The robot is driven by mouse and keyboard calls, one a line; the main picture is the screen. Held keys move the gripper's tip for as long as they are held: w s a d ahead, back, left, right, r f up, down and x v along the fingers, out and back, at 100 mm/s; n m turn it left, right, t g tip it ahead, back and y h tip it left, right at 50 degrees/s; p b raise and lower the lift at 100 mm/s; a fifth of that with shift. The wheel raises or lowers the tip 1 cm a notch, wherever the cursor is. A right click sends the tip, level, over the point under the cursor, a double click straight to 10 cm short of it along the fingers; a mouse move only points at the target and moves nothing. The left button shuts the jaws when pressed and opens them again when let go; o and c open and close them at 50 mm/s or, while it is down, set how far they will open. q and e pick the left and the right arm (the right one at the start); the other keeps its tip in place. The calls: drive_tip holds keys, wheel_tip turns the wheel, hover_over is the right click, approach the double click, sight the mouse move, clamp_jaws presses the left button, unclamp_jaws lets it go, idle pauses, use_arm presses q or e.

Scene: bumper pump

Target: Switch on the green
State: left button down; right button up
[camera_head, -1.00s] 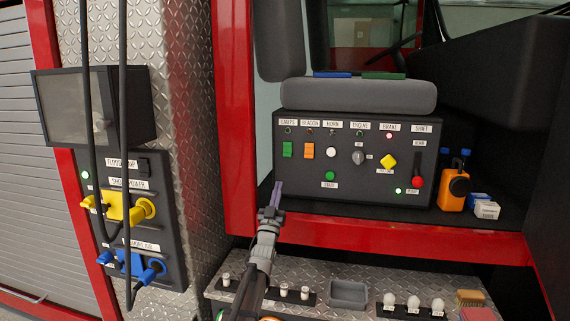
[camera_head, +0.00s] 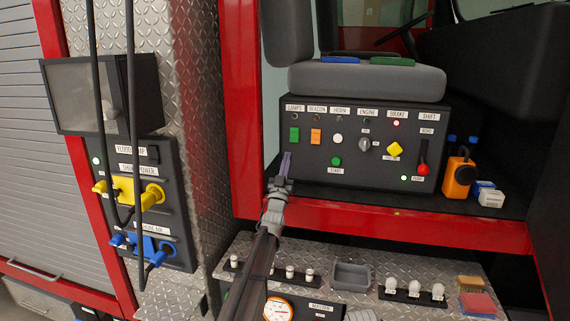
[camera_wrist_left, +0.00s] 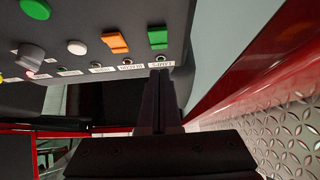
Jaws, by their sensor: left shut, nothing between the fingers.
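The green rocker switch (camera_head: 294,134) sits at the left end of the dark control panel (camera_head: 330,182), under the LAMPS label and a dark indicator. In the left wrist view the panel appears upside down, with the green switch (camera_wrist_left: 157,37) at top centre. Which way the rocker is tipped is too small to tell. My left gripper (camera_head: 286,156) is shut and empty, its tips pointing up just below the green switch in the head view. The wrist view shows the closed fingers (camera_wrist_left: 159,76) in front of the LAMPS label; contact cannot be told. My right gripper is out of view.
An orange rocker (camera_head: 316,135), white button (camera_head: 338,139), grey knob (camera_head: 365,145), yellow switch (camera_head: 394,149) and red-knobbed lever (camera_head: 423,170) share the panel. A green START button (camera_head: 336,161) sits lower. A red beam (camera_head: 400,221) runs below.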

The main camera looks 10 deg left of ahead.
sight(294, 140)
use_arm(q)
drive_tip(key=w, duration=0.2)
drive_tip(key=w+r, duration=0.1)
drive_tip(key=w, duration=0.2)
drive_tip(key=w+r+p, duration=0.1)
drive_tip(key=w, duration=0.1)
drive_tip(key=shift+w, duration=0.25)
drive_tip(key=shift+s, duration=0.1)
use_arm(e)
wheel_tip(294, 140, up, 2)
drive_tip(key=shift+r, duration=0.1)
use_arm(q)
drive_tip(key=shift+w+f, duration=0.15)
drive_tip(key=shift+w, duration=0.3)
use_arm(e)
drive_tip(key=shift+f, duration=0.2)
use_arm(q)
drive_tip(key=shift+s, duration=0.1)
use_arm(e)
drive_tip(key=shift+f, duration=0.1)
